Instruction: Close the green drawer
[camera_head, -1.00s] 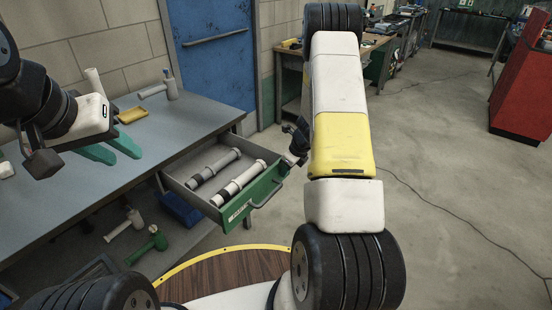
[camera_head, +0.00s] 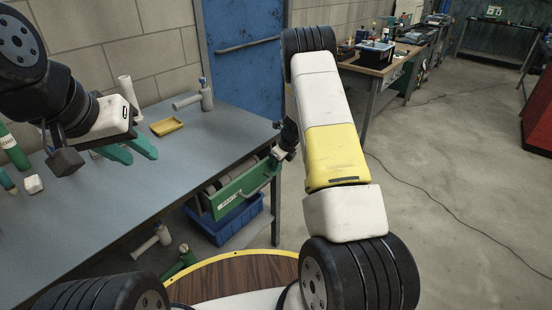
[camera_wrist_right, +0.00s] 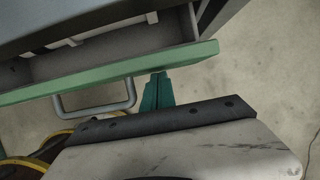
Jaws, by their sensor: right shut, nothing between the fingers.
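The green drawer (camera_head: 240,193) hangs under the workbench and is partly open. A narrow strip of its inside, with grey tools, shows behind the green front. In the right wrist view its green front (camera_wrist_right: 100,73) and bar handle (camera_wrist_right: 97,108) are close up. My right gripper (camera_head: 279,154) is at the right end of the front. Its teal fingers (camera_wrist_right: 157,92) are shut together and empty, with tips at the front's face beside the handle; contact is hard to tell. My left gripper (camera_head: 133,151) is open and empty above the tabletop.
The workbench (camera_head: 95,205) carries a yellow tray (camera_head: 167,127) and several bottles and tools. A blue bin (camera_head: 228,222) stands on the shelf below the drawer. A blue door (camera_head: 245,65) is behind. Open floor (camera_head: 455,190) lies to the right.

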